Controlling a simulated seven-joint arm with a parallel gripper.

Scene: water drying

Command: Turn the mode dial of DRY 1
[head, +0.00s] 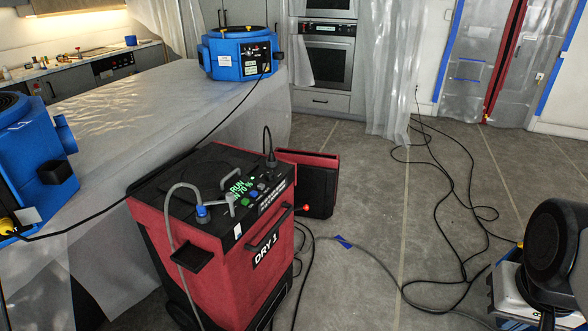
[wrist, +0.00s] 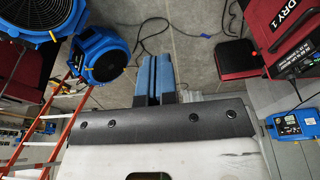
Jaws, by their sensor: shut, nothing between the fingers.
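DRY 1 (head: 250,285) is a red dehumidifier with a black top, standing on the floor left of centre in the head view. Its control panel (head: 244,197) has a green display reading RUN and 70 %, and small coloured controls. I cannot tell which of these is the mode dial. DRY 1 (wrist: 283,18) also shows at the upper right of the wrist view, partly cut off. My gripper (wrist: 154,58) shows in the wrist view with its blue-faced fingers together and empty. It is left of DRY 1 there and apart from it. I cannot make out its fingers in the head view.
A grey hose with a blue fitting (head: 202,212) rises beside the panel. A dark red unit (head: 310,180) stands behind DRY 1. Blue blowers (head: 240,55) sit on the covered counter (head: 140,95). Cables cross the floor (head: 370,240). An orange ladder (wrist: 73,95) shows in the wrist view.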

